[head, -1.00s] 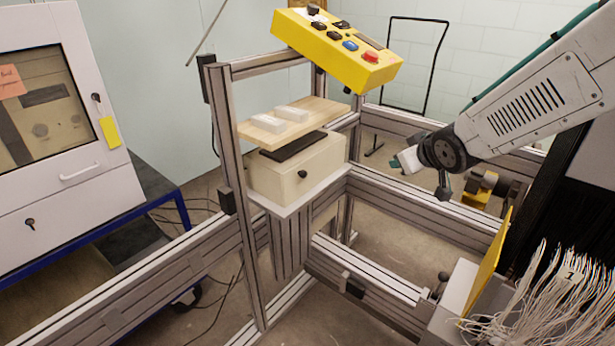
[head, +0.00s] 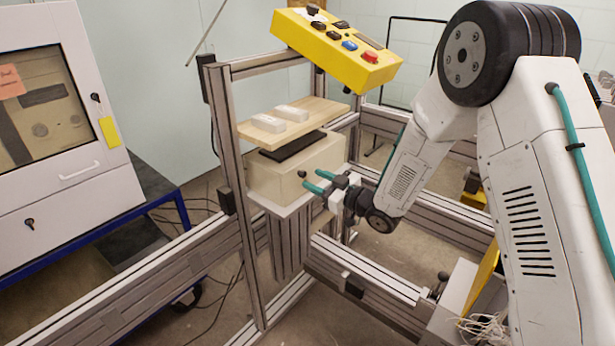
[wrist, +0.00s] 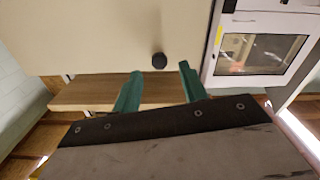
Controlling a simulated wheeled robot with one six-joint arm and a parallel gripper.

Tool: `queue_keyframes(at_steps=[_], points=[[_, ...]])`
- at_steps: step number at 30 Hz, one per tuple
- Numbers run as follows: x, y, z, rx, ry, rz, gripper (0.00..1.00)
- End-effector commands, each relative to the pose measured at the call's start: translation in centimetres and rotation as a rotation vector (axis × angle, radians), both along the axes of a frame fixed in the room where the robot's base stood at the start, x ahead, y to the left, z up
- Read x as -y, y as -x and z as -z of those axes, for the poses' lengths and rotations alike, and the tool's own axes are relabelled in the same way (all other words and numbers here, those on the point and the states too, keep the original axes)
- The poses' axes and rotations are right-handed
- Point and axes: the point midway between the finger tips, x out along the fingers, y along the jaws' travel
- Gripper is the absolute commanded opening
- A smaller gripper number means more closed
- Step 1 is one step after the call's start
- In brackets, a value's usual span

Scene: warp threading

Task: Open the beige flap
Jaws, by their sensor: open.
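The beige flap (head: 322,168) is the front face of a beige box (head: 262,180) on the metal frame, and it looks shut. A small black knob (head: 302,174) is on the flap. My gripper (head: 310,177) is open in front of the flap, its teal fingertips close to the knob. In the wrist view the flap (wrist: 95,38) fills the upper left. The knob (wrist: 159,61) shows between and just beyond the open fingers (wrist: 160,70), apart from both. I cannot tell how far the fingertips are from the flap's surface.
A wooden board (head: 295,117) with white blocks is above the box. A yellow control box (head: 337,50) with buttons is mounted higher up. Metal frame rails (head: 370,292) run below my arm. A white cabinet (head: 50,120) stands at the left.

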Motion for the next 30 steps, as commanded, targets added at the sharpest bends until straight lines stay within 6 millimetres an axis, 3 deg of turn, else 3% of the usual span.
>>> queue_keyframes(at_steps=[7, 17, 22, 30], points=[[-2.5, -1.9, 0.0, 0.0, 0.0, 0.0, 0.43], [-2.9, -2.3, 0.0, -0.001, 0.0, 0.002, 0.43], [-2.9, -2.3, 0.0, 0.0, 0.0, 0.002, 0.01], [-3.5, -2.0, 0.1, 0.005, -0.009, -0.006, 0.0]])
